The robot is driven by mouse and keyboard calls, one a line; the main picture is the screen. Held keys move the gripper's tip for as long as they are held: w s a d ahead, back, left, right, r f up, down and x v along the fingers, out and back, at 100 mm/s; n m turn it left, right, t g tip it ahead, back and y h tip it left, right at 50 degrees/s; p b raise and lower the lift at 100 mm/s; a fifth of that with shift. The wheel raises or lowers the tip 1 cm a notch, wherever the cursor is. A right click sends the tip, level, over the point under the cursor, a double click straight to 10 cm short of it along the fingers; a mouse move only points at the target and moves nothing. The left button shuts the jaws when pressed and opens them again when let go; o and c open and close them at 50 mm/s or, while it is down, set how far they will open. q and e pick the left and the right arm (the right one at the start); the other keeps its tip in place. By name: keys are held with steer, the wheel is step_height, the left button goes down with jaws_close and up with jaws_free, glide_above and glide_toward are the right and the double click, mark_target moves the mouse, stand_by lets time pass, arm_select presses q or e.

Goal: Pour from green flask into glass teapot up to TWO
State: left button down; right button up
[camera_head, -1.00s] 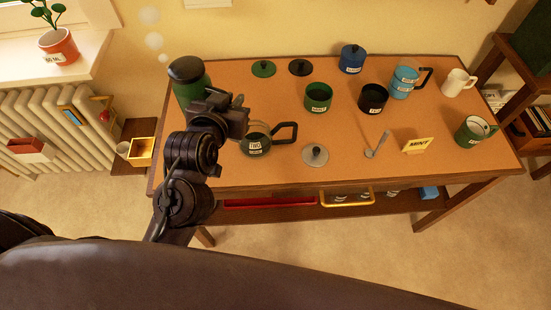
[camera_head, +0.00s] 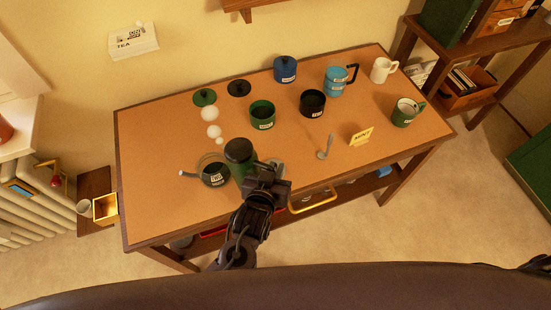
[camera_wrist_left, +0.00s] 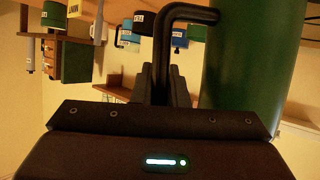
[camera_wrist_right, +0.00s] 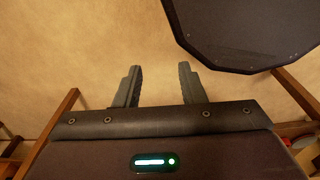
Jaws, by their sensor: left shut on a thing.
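The green flask (camera_head: 239,158) has a dark top and looks about upright. It fills the right of the left wrist view (camera_wrist_left: 255,70). My left gripper (camera_head: 262,183) is shut on its black bent handle (camera_wrist_left: 160,55). The glass teapot (camera_head: 214,175) stands on the desk just left of the flask. It is dark, with a label that reads TWO at the first look and a spout pointing left. The flask hides the teapot's handle side; I cannot tell how full it is. My right gripper (camera_wrist_right: 158,88) is open and empty, over the floor.
White puffs (camera_head: 209,113) hang above the flask. The desk's left part is clear.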

arm_select(q)
steer(key=shift+w+a+f+n+g+h+b, duration=0.2)
steer(key=shift+w+a+n+b, duration=0.1)
steer(key=shift+a+b, duration=0.25)
steer(key=shift+w+a+f+n+g+h+b, duration=0.1)
steer(key=shift+w+a+n+h+b, duration=0.2)
steer(key=shift+b, duration=0.35)
steer(key=shift+a+r, duration=0.15)
steer(key=shift+a, duration=0.1)
steer(key=shift+a+r+n, duration=0.1)
steer(key=shift+r+n, duration=0.2)
steer(key=shift+n, duration=0.1)
steer(key=shift+r+h, duration=0.1)
steer(key=shift+h, duration=0.3)
arm_select(e)
steer(key=shift+s+a+f, duration=0.15)
steer(key=shift+s+f, duration=0.1)
steer(key=shift+f, duration=0.45)
steer(key=shift+s+a+f, duration=0.1)
steer(key=shift+s+f, duration=0.15)
steer(key=shift+f, duration=0.4)
arm_select(q)
steer(key=shift+r, duration=0.1)
arm_select(e)
steer(key=shift+r, duration=0.15)
